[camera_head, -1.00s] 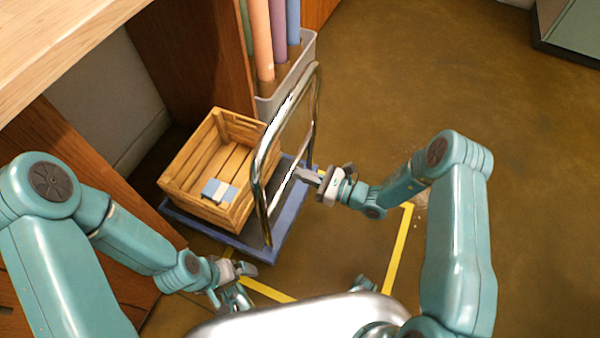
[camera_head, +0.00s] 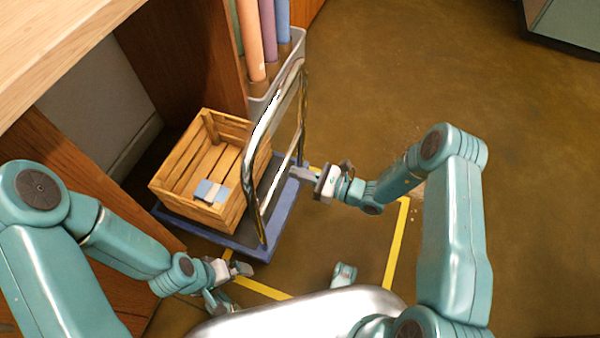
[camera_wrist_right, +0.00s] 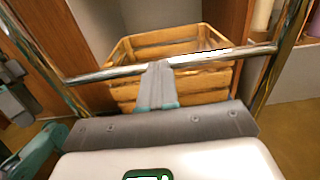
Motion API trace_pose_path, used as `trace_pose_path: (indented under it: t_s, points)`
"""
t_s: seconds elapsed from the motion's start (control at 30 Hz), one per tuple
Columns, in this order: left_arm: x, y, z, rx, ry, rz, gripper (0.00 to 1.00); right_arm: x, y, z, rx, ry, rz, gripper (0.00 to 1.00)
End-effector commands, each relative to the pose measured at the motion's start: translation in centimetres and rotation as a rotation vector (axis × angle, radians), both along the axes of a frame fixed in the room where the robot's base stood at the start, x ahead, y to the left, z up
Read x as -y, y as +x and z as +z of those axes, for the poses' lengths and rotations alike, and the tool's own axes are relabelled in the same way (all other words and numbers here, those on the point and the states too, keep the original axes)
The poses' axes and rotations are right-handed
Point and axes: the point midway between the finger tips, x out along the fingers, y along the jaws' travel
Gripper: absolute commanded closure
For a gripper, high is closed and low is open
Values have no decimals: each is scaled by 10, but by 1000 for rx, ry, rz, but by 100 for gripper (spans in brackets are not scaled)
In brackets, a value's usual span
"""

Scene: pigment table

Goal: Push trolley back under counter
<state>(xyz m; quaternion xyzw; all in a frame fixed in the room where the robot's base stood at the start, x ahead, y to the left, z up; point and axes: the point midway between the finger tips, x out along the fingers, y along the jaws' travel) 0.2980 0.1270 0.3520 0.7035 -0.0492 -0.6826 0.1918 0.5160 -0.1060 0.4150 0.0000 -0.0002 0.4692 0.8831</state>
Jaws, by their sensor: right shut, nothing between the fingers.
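The trolley has a blue platform (camera_head: 284,212) and an upright chrome handle (camera_head: 262,142). It stands at the opening under the wooden counter (camera_head: 50,45), with its handle side facing out. A slatted wooden crate (camera_head: 238,212) sits on it, holding a small blue and white item (camera_head: 212,192). My right gripper (camera_head: 299,174) is shut and empty at the handle. In the right wrist view its fingers (camera_wrist_right: 157,85) lie at the handle's crossbar (camera_wrist_right: 215,58) and appear to touch it. My left gripper (camera_head: 240,269) is low beside the trolley's near corner; its jaws are unclear.
A grey bin (camera_head: 290,58) with several coloured rolls stands just beyond the trolley, beside a wooden panel (camera_head: 185,65). Yellow tape (camera_head: 396,245) marks the floor near the trolley. The brown floor to the right is clear. A glass-sided case (camera_head: 570,30) stands at the far right.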

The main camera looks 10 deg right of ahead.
Motion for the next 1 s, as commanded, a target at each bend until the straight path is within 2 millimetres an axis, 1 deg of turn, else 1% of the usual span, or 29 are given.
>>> trace_pose_path:
  t_s: [0.03, 0.2, 0.4, 0.5, 0.63, 1.0]
  points:
    - [0, 0, 3, 0, 0, 0, 0, 8, -5, 1, -2, 0, -4, 100]
    - [0, 0, 5, 0, 0, 0, 0, 32, -20, 1, -1, -1, -5, 100]
    - [0, 0, 6, 0, 0, 0, 0, 58, -38, 0, -1, -1, -5, 100]
    - [0, 0, 6, 0, 0, 0, 0, 68, -45, 0, -1, -1, -3, 100]
    - [0, 0, 6, 0, 0, 0, 0, 72, -49, 0, -1, 1, -1, 100]
    - [0, 0, 6, 0, 0, -1, 0, 74, -47, -2, -30, 11, 2, 100]
